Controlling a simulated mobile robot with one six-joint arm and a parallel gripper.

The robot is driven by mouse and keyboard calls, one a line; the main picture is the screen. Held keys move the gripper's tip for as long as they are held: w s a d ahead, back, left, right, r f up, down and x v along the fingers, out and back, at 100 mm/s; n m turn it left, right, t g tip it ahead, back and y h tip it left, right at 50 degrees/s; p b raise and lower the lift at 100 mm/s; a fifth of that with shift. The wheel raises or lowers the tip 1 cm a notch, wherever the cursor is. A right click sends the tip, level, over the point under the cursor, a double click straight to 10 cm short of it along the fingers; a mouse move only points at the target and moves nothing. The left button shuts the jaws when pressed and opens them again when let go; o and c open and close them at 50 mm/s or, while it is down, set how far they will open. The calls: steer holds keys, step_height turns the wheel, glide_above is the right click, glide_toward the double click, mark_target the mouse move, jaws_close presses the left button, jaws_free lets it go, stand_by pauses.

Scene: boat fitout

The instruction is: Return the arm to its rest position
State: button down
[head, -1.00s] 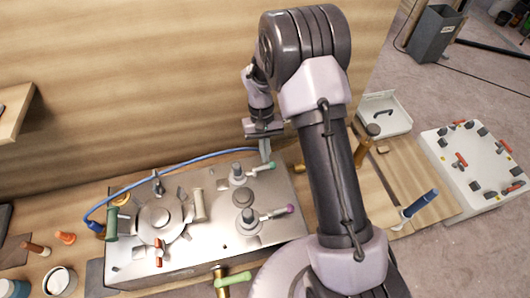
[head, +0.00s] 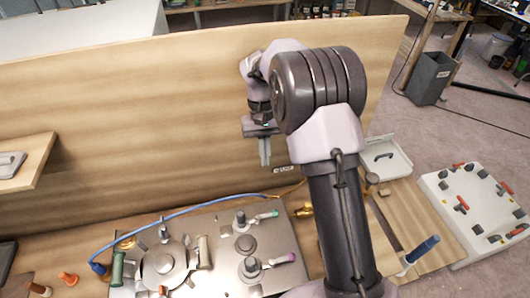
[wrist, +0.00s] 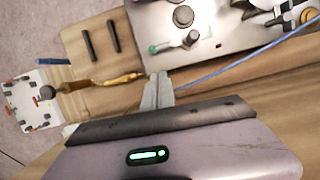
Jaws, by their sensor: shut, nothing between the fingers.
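My gripper (head: 265,152) hangs in front of the wooden back panel (head: 170,120), above the back edge of the metal plate. Its fingers are together and hold nothing. In the wrist view the gripper (wrist: 158,82) shows its two fingers side by side, above the bench and the blue hose. My arm rises from the bottom of the head view and bends over at the top, with the gripper pointing down.
The metal plate (head: 215,250) with valves and levers lies below. A blue hose (head: 190,208) runs along its back edge. A blue-handled tool (head: 422,249), a white tray (head: 388,158) and a white panel with fittings (head: 475,215) are at right. A shelf (head: 35,160) juts at left.

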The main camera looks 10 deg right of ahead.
steer(key=shift+r, duration=0.15)
stand_by(0.3)
steer(key=s+a+r+m+t+y+b, duration=0.1)
steer(key=s+r+t+b, duration=0.3)
steer(key=s+r+b, duration=0.5)
steer(key=s+a+f+m+t+b, duration=0.1)
steer(key=s+f+t+b, duration=0.1)
steer(key=s, duration=0.6)
steer(key=s+f+m+t+b, duration=0.1)
steer(key=s+f+t+b, duration=0.1)
steer(key=s, duration=0.6)
steer(key=shift+a+f+m+t+y, duration=0.4)
steer(key=shift+f+t, duration=0.1)
steer(key=shift+t, duration=0.1)
steer(key=shift+s, duration=0.1)
